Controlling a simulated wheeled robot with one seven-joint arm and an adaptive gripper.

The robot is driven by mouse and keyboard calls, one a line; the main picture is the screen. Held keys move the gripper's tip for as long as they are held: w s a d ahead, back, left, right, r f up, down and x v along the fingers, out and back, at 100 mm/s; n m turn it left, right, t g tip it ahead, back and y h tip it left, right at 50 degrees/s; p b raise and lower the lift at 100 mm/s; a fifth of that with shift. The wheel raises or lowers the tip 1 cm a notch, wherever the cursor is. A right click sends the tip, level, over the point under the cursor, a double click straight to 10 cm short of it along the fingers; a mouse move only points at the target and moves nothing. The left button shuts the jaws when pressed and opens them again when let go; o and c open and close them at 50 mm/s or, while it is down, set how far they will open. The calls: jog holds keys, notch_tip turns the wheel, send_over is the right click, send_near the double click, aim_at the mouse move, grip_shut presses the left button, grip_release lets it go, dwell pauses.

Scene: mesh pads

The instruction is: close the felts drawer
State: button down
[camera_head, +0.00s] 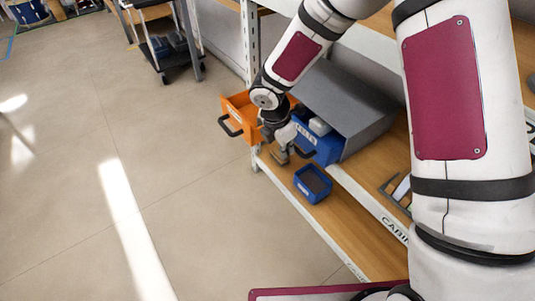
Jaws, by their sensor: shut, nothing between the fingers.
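A blue drawer (325,151) with a white label, which looks like it reads FELTS, sticks out of the front of a grey cabinet (352,103). A pale item (320,126) shows inside it. A dark handle (305,153) is on its front. My gripper (281,158) is shut and points down just in front of the blue drawer, left of its handle. I cannot tell whether it touches the drawer. My arm hides part of the drawer's left side and the cabinet front.
An orange drawer (237,108) with a dark handle stands out to the left of my gripper, partly behind it. A small blue bin (313,184) sits on the wooden shelf (345,222) below. A white upright post (250,45) rises behind. The floor at left is clear.

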jog(key=shift+w+d+p, duration=0.25)
jog(key=shift+w+d, duration=0.3)
jog(key=shift+d, duration=0.3)
jog(key=shift+w+d+p, duration=0.3)
jog(key=shift+w+d, duration=0.25)
jog(key=shift+d, duration=0.25)
jog(key=shift+w+d+p, duration=0.25)
jog(key=shift+w+d, duration=0.3)
jog(key=shift+d, duration=0.3)
